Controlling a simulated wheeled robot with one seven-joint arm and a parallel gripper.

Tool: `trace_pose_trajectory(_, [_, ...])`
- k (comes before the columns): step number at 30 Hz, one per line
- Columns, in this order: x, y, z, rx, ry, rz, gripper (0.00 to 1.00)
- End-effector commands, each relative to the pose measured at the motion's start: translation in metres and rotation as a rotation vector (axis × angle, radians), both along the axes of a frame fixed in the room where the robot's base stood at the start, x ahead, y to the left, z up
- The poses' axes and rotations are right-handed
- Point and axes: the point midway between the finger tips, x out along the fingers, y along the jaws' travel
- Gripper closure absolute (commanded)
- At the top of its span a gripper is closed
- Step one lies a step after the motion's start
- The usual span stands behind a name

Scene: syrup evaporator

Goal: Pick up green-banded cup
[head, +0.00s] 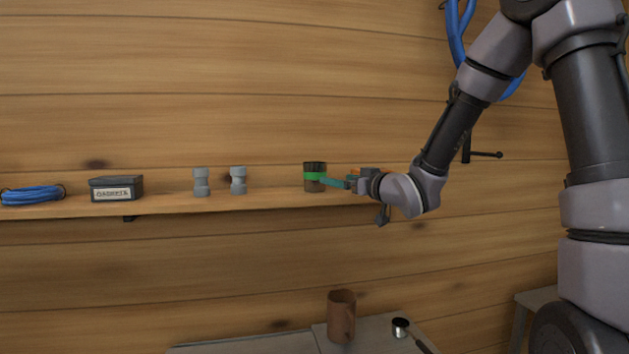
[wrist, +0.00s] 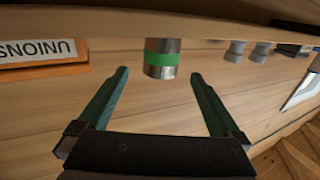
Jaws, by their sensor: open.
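The green-banded cup (head: 314,171) stands upright on the wall shelf, dark at the top with a bright green band around its middle. In the wrist view the cup (wrist: 162,58) appears ahead of the fingertips, centred between them. My gripper (head: 325,182) is beside the cup at its right in the head view, and its fingers overlap the cup's edge there. In the wrist view my gripper (wrist: 160,74) is open, with one finger to each side and nothing held. Whether either finger touches the cup cannot be told.
The shelf (head: 160,206) also holds two grey fittings (head: 238,181), a dark labelled box (head: 116,189) and a blue coil (head: 32,194). An orange-and-white box labelled "UNIONS" (wrist: 40,52) is near the cup. A brown mug (head: 341,316) stands on a lower surface.

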Motion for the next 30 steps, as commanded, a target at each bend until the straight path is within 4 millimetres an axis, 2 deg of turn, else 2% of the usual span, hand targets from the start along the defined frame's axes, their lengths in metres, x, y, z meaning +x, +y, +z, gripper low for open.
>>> trace_pose_trajectory(6, [0.026,0.022,0.0,0.001,0.001,0.002,0.0])
trace_pose_trajectory(11, [0.035,0.029,0.0,-0.002,0.001,0.0,0.0])
trace_pose_trajectory(21, [0.067,0.06,0.002,-0.001,0.002,0.0,0.0])
trace_pose_trajectory(30, [0.071,0.062,0.003,-0.002,0.001,-0.002,0.0])
